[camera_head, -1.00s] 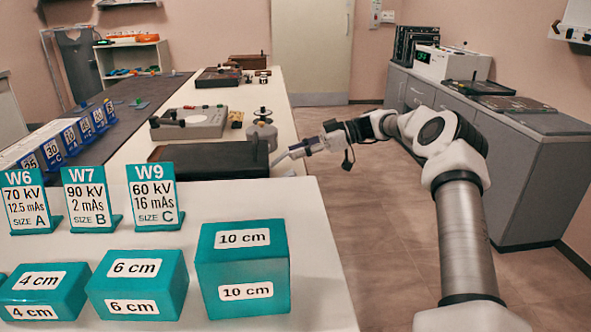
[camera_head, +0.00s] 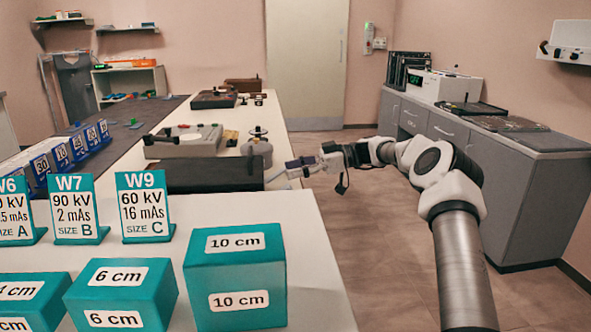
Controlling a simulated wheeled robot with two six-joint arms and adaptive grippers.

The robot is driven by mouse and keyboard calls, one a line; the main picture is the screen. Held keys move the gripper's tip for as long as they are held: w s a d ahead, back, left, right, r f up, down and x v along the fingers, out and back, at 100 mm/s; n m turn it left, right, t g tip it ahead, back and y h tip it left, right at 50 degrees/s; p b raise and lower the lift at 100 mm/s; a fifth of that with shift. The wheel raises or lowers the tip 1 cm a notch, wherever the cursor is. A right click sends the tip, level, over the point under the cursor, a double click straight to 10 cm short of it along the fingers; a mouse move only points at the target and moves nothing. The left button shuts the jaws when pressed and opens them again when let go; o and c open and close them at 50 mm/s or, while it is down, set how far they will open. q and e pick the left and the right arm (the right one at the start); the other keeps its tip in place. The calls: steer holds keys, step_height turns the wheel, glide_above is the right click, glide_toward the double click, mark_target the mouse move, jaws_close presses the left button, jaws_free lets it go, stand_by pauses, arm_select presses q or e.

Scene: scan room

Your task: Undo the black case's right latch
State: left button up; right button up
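The black case (camera_head: 213,176) is a low, dark, closed-looking box on the white table, behind the teal W9 card. Its right latch cannot be made out at this size. My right gripper (camera_head: 274,177) is at the case's right end, over the table's right edge. Its fingertips point left, toward the case. I cannot tell whether they touch it, or whether the fingers are open or shut. My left gripper is not in view.
Teal cards, including the W9 card (camera_head: 145,206), and teal blocks, including the 10 cm block (camera_head: 234,302), fill the near table. A grey device (camera_head: 187,143) and a round weight-like object (camera_head: 257,150) stand behind the case. Open floor (camera_head: 350,220) lies right of the table.

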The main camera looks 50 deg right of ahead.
steer(key=shift+s+d, duration=0.1)
steer(key=v, duration=1.1)
steer(key=shift+s+d, duration=0.25)
steer(key=shift+d, duration=0.05)
